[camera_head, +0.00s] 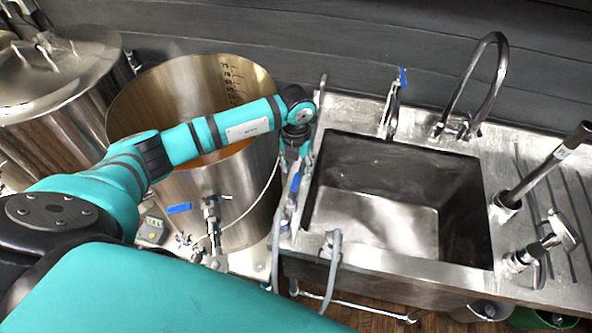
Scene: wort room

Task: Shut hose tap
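My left arm reaches in from the left over the open steel kettle. Its gripper (291,172) points down at the left rim of the sink, close beside a small blue lever (295,183). The fingers are small and partly hidden by the wrist, so I cannot tell whether they are open or touch the lever. A tap with an upright blue handle (403,78) stands at the back of the sink. A grey hose (332,268) hangs over the sink's front left edge. I cannot tell which tap feeds it. My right gripper is out of view.
The sink basin (385,222) looks empty. A curved faucet (488,72) stands behind it. A dark-handled tool (545,163) and a metal fitting (543,244) are on the draining board. The kettle (140,100) has a blue-handled valve (179,208); a lidded pot (60,72) stands further left.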

